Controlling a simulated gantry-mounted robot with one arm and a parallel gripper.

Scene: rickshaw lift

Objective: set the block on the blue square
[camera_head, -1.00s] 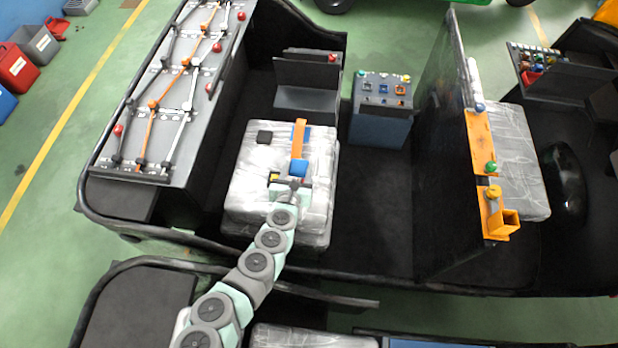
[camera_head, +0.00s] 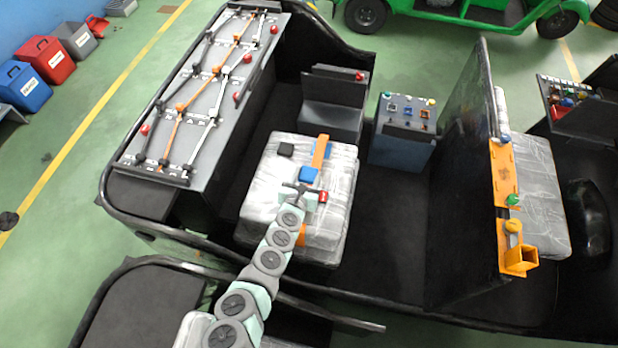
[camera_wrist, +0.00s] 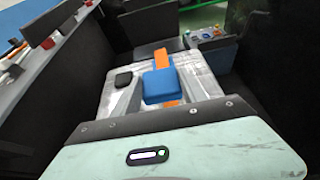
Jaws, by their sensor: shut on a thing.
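A blue block (camera_wrist: 160,86) sits between the two fingers of my gripper (camera_wrist: 165,92) in the wrist view. In the head view the blue block (camera_head: 308,174) is just beyond my gripper (camera_head: 305,190), which is shut on it. It is over an orange strip (camera_head: 321,150) on a white wrapped seat (camera_head: 255,200). I cannot tell whether the block touches the seat. A small blue patch (camera_head: 328,151) shows at the strip's right edge; it may be the blue square, mostly hidden.
A black block (camera_head: 286,149) lies on the seat, left of the strip. A small red piece (camera_head: 323,197) is beside my gripper. A grey box with coloured pieces (camera_head: 404,130) stands to the right. A tall black partition (camera_head: 460,170) stands farther right.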

